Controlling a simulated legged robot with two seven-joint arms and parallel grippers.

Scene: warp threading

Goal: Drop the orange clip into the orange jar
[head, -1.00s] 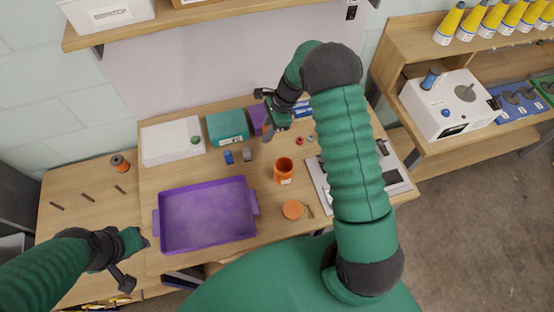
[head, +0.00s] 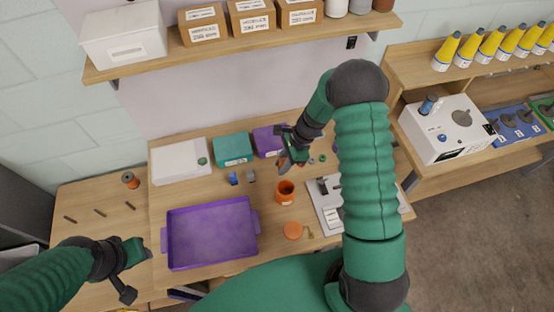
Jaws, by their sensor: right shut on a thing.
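The orange jar (head: 286,196) stands open and upright on the workbench, right of the purple tray. My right gripper (head: 286,166) is just behind and above the jar, fingers pointing down. It is shut on a small orange piece (head: 283,163), which appears to be the orange clip; the fingers hide most of it. My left gripper (head: 143,254) hangs at the left, near the tray's left edge, away from the jar. Its fingertips are too small to tell whether they are open.
A purple tray (head: 165,240), teal box (head: 233,149), purple box (head: 267,142) and white box (head: 180,162) stand on the bench. A round orange lid (head: 293,230) lies before the jar. Small blue (head: 233,178) and grey (head: 251,176) pieces lie left of it.

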